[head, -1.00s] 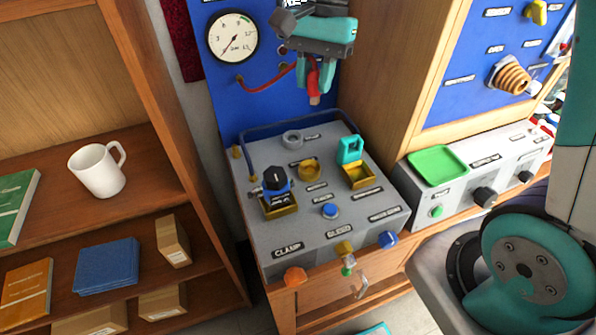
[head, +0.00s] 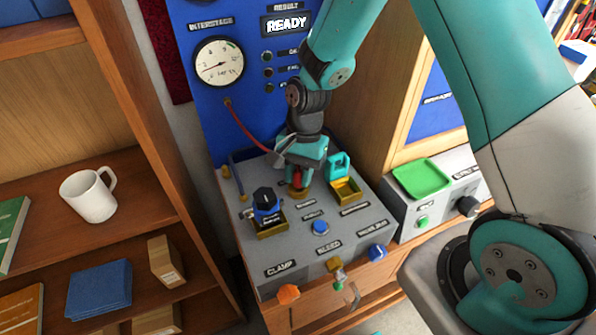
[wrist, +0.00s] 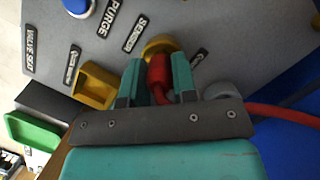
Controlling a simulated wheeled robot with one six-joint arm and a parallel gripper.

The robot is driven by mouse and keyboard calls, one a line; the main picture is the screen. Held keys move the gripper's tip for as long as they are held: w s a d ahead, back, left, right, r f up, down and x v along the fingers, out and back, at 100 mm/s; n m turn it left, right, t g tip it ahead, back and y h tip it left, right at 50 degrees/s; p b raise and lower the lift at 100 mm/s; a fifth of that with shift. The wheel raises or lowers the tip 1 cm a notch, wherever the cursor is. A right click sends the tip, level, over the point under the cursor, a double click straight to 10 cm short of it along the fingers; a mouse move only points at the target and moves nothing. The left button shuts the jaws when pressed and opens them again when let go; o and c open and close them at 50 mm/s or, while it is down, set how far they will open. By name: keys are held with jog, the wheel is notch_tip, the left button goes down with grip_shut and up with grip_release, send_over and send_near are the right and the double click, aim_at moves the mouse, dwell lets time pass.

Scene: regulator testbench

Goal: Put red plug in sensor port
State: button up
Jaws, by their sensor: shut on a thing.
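My gripper (head: 299,171) is shut on the red plug (head: 297,179), just above the grey test bench. The plug also shows between the two teal fingers in the wrist view (wrist: 158,73), with its red cable curving away to the right. The plug points down at the brass sensor port (head: 298,192). In the wrist view the port (wrist: 157,45) lies at the plug's front end, beside a label partly reading "SENSOR". The plug's tip meets or overlaps the port in both views. I cannot tell how deep it sits, as its end is hidden.
A blue block with a black knob (head: 266,205) sits in a brass holder left of the port. A blue button (head: 320,228) is in front. A gauge (head: 219,61) hangs on the blue panel behind.

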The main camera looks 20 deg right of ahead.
jog(key=shift+f, duration=0.2)
jog(key=o, duration=1)
jog(key=shift+c, duration=0.2)
jog(key=shift+w+r, duration=0.1)
jog(key=shift+r, duration=0.35)
jog(key=b+v, duration=0.3)
jog(key=v, duration=0.8)
jog(key=s+a+r+n, duration=0.2)
jog(key=s+r+n, duration=0.1)
jog(key=s+n, duration=0.2)
jog(key=s+a+r+n+t+y, duration=0.1)
jog(key=s+a+r+n, duration=0.1)
jog(key=s+n, duration=0.3)
jog(key=s+a+r+n+t+y, duration=0.1)
jog(key=s+a+r+n, duration=0.2)
jog(key=s+n, duration=0.3)
jog(key=s+r, duration=0.1)
jog(key=s, duration=0.4)
jog(key=shift+r, duration=0.15)
